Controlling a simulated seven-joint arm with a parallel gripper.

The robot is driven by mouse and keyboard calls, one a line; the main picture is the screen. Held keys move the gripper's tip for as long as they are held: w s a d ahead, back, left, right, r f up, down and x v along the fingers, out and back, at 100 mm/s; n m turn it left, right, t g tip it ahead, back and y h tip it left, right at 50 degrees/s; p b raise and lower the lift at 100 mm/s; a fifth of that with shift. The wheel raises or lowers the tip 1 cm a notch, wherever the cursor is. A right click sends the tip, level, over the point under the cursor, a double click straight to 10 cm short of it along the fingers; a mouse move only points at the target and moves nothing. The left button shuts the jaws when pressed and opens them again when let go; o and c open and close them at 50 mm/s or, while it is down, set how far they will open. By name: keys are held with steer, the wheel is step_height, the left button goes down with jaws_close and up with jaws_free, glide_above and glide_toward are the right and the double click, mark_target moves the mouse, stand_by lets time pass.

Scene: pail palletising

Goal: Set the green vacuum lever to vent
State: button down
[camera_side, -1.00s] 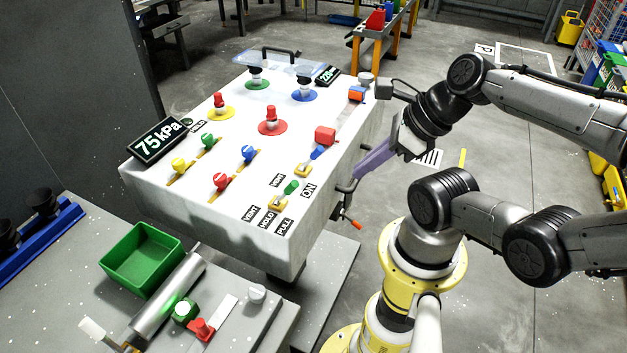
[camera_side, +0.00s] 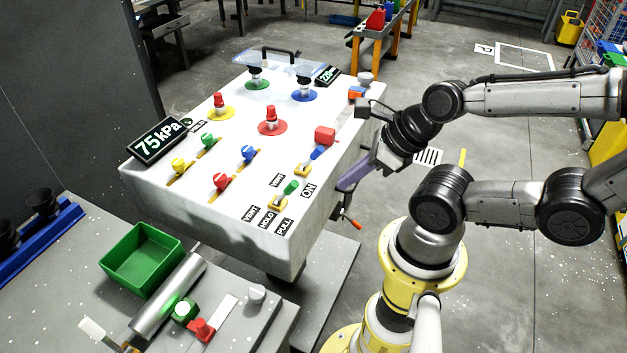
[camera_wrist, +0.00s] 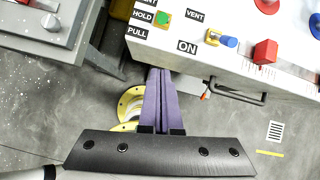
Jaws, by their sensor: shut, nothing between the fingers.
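The green vacuum lever (camera_side: 291,187) is on the near right corner of the white console (camera_side: 215,245), beside the VENT, HOLD and PULL labels (camera_side: 267,215). In the wrist view the green lever (camera_wrist: 163,17) shows at the top, level with the HOLD label (camera_wrist: 143,16). A separate VENT label (camera_wrist: 195,15) lies to its right. My gripper (camera_side: 345,186) has long purple fingers, shut and empty, near the console's right side. In the wrist view my gripper (camera_wrist: 159,71) points at the console edge, with a gap in the picture between its tips and the lever.
A blue lever (camera_side: 320,152) and a red block (camera_side: 325,135) stand close to the green lever. A black handle (camera_wrist: 245,92) sticks out from the console's side. Several coloured knobs cover the top. A green bin (camera_side: 142,255) stands on the lower bench.

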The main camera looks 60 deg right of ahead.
mark_target(287, 192)
steer(key=w+a+f, duration=0.1)
steer(key=w+f, duration=0.2)
steer(key=w, duration=0.3)
steer(key=shift+w, duration=0.35)
stand_by(0.7)
steer(key=shift+w+r+g, duration=0.15)
steer(key=shift+r+g, duration=0.05)
steer(key=shift+g, duration=0.3)
